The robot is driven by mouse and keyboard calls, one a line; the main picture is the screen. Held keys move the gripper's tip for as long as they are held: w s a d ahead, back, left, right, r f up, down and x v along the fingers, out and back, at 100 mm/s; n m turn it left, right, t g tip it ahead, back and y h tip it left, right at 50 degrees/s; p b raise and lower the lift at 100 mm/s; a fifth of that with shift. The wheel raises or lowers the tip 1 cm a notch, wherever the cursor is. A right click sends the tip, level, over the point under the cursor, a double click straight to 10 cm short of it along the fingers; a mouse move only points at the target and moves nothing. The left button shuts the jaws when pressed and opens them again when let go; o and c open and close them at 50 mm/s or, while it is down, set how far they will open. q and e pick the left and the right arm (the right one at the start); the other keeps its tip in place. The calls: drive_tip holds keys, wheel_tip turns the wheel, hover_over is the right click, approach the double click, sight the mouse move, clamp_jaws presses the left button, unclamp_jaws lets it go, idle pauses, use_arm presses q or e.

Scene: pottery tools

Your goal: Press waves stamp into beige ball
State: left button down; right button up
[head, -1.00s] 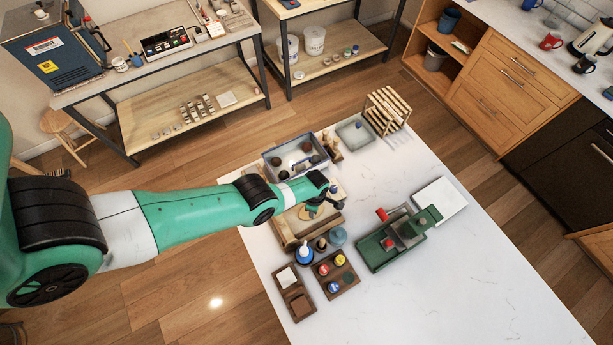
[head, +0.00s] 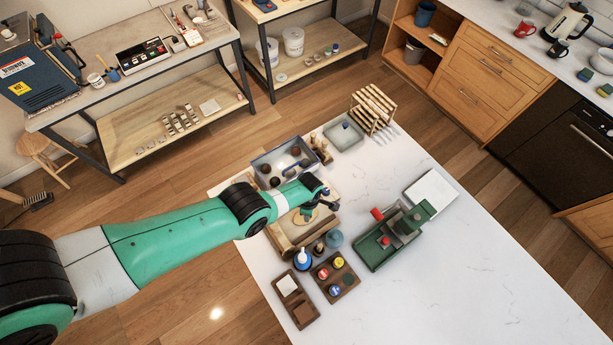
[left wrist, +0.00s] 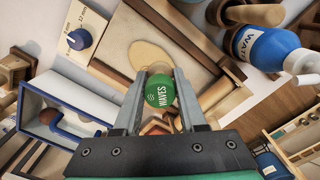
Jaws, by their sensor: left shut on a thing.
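My left gripper (head: 312,208) is over the wooden work board (head: 284,240). In the left wrist view its fingers (left wrist: 158,100) are shut on the waves stamp, whose round green top (left wrist: 160,90) reads "WAVES". A flat-looking beige oval of clay (left wrist: 148,56) lies on the board just beyond the stamp; it also shows in the head view beside the gripper (head: 292,221). I cannot tell whether the stamp's underside touches anything. No separate round beige ball is clear. My right gripper is not in view.
A blue-rimmed bin (head: 262,165) with dark balls stands behind the board. A blue water bottle (left wrist: 264,46) and a tray of colored-top stamps (head: 352,284) stand in front. A green press (head: 380,248) is to the right. The table's right front is clear.

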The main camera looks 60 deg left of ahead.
use_arm(q)
wheel_tip(320, 180, down, 5)
drive_tip(key=b, duration=0.4)
drive_tip(key=shift+r+b, duration=0.1)
drive_tip(key=shift+b, duration=0.3)
drive_tip(key=shift+f+b, duration=0.65)
drive_tip(key=shift+r, duration=0.15)
idle(0.6)
wheel_tip(320, 180, up, 6)
drive_tip(key=p, duration=0.6)
idle(0.7)
